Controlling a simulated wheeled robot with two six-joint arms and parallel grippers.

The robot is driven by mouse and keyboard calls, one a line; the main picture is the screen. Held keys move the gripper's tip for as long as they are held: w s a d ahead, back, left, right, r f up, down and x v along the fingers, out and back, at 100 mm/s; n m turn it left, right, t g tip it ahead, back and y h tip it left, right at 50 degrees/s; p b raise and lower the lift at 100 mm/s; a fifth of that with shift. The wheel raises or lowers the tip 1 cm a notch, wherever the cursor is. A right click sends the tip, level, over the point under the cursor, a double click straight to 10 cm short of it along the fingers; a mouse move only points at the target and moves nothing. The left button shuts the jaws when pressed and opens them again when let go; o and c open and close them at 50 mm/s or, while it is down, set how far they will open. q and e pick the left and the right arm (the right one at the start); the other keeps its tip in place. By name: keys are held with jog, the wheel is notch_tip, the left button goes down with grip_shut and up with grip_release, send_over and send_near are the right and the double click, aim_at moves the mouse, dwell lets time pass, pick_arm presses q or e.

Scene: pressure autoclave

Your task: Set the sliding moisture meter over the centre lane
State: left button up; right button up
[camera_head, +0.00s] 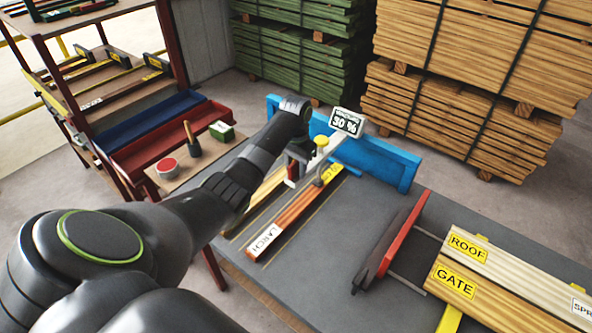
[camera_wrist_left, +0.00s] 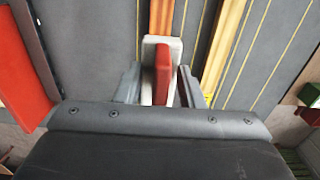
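The moisture meter's display (camera_head: 346,122) reads 30 % and stands on a pale arm beside the blue fence. A yellow knob (camera_head: 321,142) is on the meter arm, above the board labelled LARCH (camera_head: 265,241). My left gripper (camera_head: 293,160) is at the meter's near-left end. In the left wrist view, its two fingers (camera_wrist_left: 160,88) stand either side of a red tab (camera_wrist_left: 162,62) on a white block (camera_wrist_left: 149,50), with gaps beside the tab. One board (camera_wrist_left: 161,16) runs under the block and another (camera_wrist_left: 225,45) lies to the right. The right gripper is not in view.
A blue fence (camera_head: 385,162) closes the table's back. A red and dark bar (camera_head: 397,238) stands right of the lanes, with boards labelled ROOF and GATE (camera_head: 480,279) beyond. A side bench at left holds a red tin (camera_head: 167,167) and a brush (camera_head: 191,143).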

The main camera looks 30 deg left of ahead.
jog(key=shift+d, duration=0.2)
pick_arm(q)
jog(key=shift+c, duration=0.7)
grip_shut()
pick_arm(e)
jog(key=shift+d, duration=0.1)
